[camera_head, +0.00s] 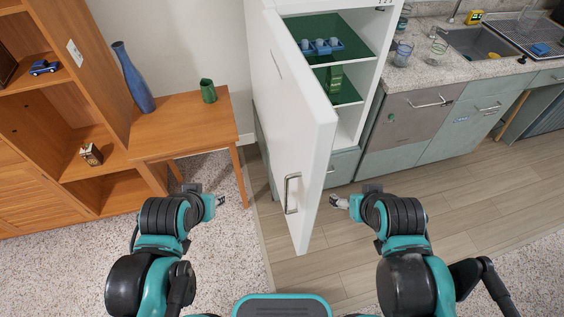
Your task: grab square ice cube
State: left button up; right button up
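A blue tray (325,49) stands on the upper green shelf of the open white fridge, with a few small pale pieces (319,43) in it. They are too small to tell whether one is a square ice cube. My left gripper (207,194) is left of the fridge door, above the floor, far from the tray. My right gripper (350,197) is right of the door's edge, also far from the tray. I see nothing held in either gripper. The finger gaps are too small and foreshortened to read.
The fridge door (290,110) stands open toward me, between my arms, with a handle (291,194). A wooden table (185,128) with a blue vase (134,80) and green cup (208,91) is left. The counter (450,68) holds glasses. Floor right of the door is clear.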

aim_at(333, 41)
jog(key=k, duration=0.5)
jog(key=z, duration=0.4)
jog(key=l+z, duration=0.15)
jog(key=z, duration=0.7)
jog(key=i+l, duration=0.2)
jog(key=i, duration=0.3)
jog(key=i+l, duration=0.2)
jog(key=i, duration=0.25)
jog(key=i+l, duration=0.2)
jog(key=i, duration=0.3)
jog(key=i+u, duration=0.4)
jog(key=i+l+u, duration=0.2)
jog(key=i+u, duration=0.15)
jog(key=i, duration=0.25)
jog(key=i+u, duration=0.15)
jog(key=u, duration=0.25)
jog(key=i+u, duration=0.15)
jog(key=u, duration=0.25)
jog(key=i+u, duration=0.15)
jog(key=u, duration=0.25)
jog(key=i+l+u, duration=0.1)
jog(key=u, duration=0.3)
jog(key=l, duration=0.1)
